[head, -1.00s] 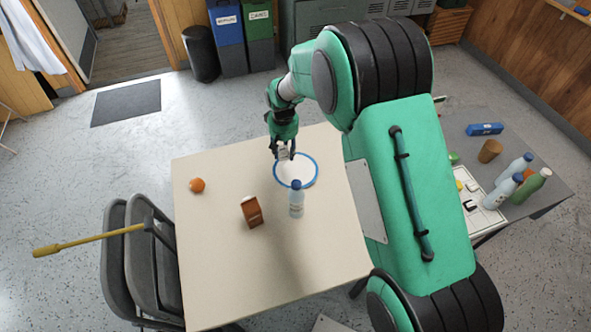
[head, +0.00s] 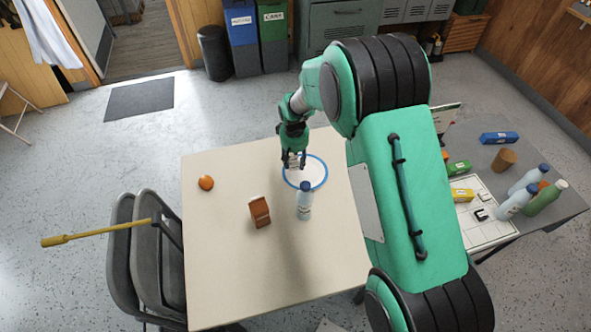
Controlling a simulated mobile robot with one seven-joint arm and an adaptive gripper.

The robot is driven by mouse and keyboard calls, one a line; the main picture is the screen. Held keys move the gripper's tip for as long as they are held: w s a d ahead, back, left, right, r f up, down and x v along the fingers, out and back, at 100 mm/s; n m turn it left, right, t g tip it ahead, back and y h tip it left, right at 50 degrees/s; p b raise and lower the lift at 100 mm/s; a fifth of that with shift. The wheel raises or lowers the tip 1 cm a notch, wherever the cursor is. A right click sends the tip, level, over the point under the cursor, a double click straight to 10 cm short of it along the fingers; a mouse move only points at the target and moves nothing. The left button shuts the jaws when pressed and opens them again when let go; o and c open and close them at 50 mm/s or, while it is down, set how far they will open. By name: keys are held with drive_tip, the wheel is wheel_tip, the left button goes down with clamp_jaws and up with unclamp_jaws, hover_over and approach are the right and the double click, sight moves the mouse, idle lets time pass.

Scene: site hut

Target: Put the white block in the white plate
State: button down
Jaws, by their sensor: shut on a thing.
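The white plate (head: 316,180) with a blue rim lies on the cream table, near its far right side. My gripper (head: 294,164) is above the plate's far left part, pointing down. It is shut on the white block (head: 293,161), a small pale piece between its fingers. I cannot tell whether the block touches the plate.
A clear bottle with a blue cap (head: 304,201) stands close in front of the plate. A brown carton (head: 260,212) and an orange (head: 206,183) are on the cream table (head: 225,270). A grey side table (head: 555,190) at right holds bottles and boxes.

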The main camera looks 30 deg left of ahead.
sight(295, 162)
drive_tip(key=shift+f, duration=0.5)
drive_tip(key=shift+f+b, duration=0.35)
drive_tip(key=shift+f, duration=1.5)
drive_tip(key=shift+f, duration=0.15)
drive_tip(key=c, duration=1.1)
unclamp_jaws()
drive_tip(key=r, duration=0.4)
drive_tip(key=r+p, duration=0.1)
drive_tip(key=r, duration=0.3)
drive_tip(key=s+r+p, duration=0.1)
drive_tip(key=r, duration=0.3)
drive_tip(key=shift+d+r, duration=0.1)
drive_tip(key=shift+d, duration=0.1)
